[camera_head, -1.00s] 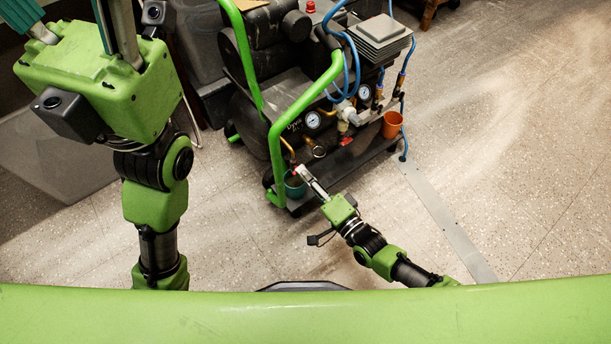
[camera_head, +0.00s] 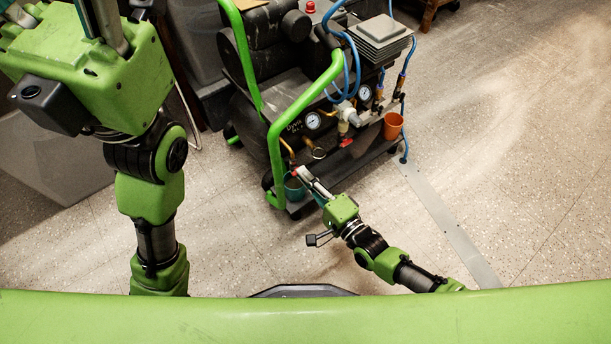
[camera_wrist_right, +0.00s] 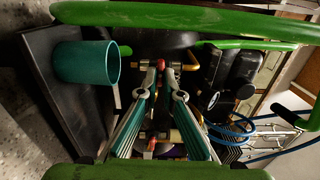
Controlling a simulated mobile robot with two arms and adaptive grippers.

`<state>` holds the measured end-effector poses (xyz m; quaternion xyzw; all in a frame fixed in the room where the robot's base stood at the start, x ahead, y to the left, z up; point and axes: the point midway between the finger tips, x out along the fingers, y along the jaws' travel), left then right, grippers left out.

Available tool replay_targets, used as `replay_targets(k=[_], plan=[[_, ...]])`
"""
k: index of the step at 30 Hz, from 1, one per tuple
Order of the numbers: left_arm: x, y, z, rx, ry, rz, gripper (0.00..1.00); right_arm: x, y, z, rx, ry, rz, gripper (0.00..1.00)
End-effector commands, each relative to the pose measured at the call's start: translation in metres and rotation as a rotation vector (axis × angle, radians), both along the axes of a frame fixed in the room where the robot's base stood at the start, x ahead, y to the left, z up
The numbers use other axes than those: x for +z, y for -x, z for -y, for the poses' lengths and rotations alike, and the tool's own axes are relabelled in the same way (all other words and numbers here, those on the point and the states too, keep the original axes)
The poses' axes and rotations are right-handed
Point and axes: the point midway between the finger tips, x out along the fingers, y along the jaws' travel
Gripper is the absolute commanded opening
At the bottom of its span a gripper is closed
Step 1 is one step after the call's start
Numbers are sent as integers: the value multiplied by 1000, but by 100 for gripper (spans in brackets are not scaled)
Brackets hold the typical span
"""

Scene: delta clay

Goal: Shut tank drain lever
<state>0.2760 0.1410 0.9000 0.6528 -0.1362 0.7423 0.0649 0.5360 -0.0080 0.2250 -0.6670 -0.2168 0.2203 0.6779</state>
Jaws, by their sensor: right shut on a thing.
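The compressor tank (camera_head: 262,125) with its green frame stands in the upper middle of the head view. A small red-tipped lever (camera_wrist_right: 162,63), which looks like the drain lever, shows between my right fingertips in the wrist view. My right gripper (camera_head: 299,174) reaches to the tank's lower front, and in the wrist view (camera_wrist_right: 160,68) it is shut on that lever. The fingertips hide most of the lever, so its angle is unclear. My left gripper (camera_head: 100,20) is at the upper left of the head view, away from the tank, with its fingertips cut off by the top edge.
A teal cup (camera_wrist_right: 88,62) stands on the dark base shelf beside the right gripper. An orange cup (camera_head: 392,125), gauges (camera_head: 313,120), a red-handled valve (camera_head: 346,142) and blue hoses (camera_head: 345,60) are on the machine's front. The green frame tube (camera_head: 275,165) passes close by. Floor is clear at right.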

Motion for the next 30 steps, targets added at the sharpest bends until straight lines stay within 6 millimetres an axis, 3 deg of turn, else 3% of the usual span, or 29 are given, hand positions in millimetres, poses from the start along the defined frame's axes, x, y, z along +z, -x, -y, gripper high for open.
replay_targets(k=[2, 3, 4, 17, 30], plan=[[0, 0, 0, 0, 0, 0, 60, -1, 0, 0, 0, 1, -1, 0], [0, 0, 0, 0, 0, 0, 60, -1, 0, 0, 0, 1, -1, 17], [0, 0, 0, 0, 1, 0, 60, -1, 0, 0, 0, 1, -1, 23], [0, 0, -1, 0, 4, -1, 60, -2, 5, 4, -1, 3, -2, 23], [0, 0, 0, 0, 1, -1, 60, -1, 74, 54, 0, 3, -3, 23]])
